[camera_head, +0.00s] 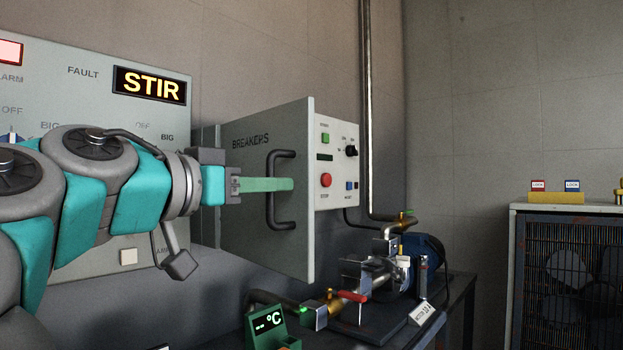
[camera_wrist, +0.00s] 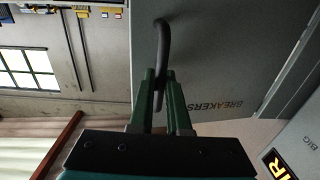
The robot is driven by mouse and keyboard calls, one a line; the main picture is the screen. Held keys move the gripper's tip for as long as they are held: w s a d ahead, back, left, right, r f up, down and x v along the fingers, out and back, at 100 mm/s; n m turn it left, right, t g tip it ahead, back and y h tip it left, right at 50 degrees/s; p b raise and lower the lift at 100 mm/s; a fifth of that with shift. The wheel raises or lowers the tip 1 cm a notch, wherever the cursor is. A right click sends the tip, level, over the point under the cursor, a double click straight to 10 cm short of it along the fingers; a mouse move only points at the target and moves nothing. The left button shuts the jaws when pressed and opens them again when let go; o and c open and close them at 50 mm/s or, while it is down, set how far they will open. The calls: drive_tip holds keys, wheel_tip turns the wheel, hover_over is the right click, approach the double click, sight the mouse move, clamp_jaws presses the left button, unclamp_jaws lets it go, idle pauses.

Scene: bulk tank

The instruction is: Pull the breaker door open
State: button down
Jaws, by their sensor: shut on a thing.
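The breaker door (camera_head: 245,215) is a grey panel marked BREAKERS with a black bar handle (camera_head: 272,215). It stands out at an angle from the wall, its right edge nearer the head camera. My gripper (camera_head: 290,184) reaches in from the left, its green fingers across the upper part of the handle. In the wrist view the fingers (camera_wrist: 161,76) are shut on the dark handle (camera_wrist: 162,45), and the door (camera_wrist: 215,50) fills the upper right. The inside of the breaker box is hidden behind the door.
A panel with a STIR display (camera_head: 149,85) is behind my arm. A white control box (camera_head: 337,170) with buttons shows just right of the door. Below are a pump (camera_head: 425,255), a red-handled valve (camera_head: 350,296) and a °C display (camera_head: 270,325). A grilled unit (camera_head: 570,270) stands far right.

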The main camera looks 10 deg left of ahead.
drive_tip(key=shift+s+a, duration=0.15)
drive_tip(key=shift+a, duration=0.1)
drive_tip(key=c, duration=0.9)
unclamp_jaws()
drive_tip(key=p+v, duration=0.1)
drive_tip(key=v, duration=0.6)
drive_tip(key=shift+s+a, duration=0.15)
drive_tip(key=shift+s, duration=0.15)
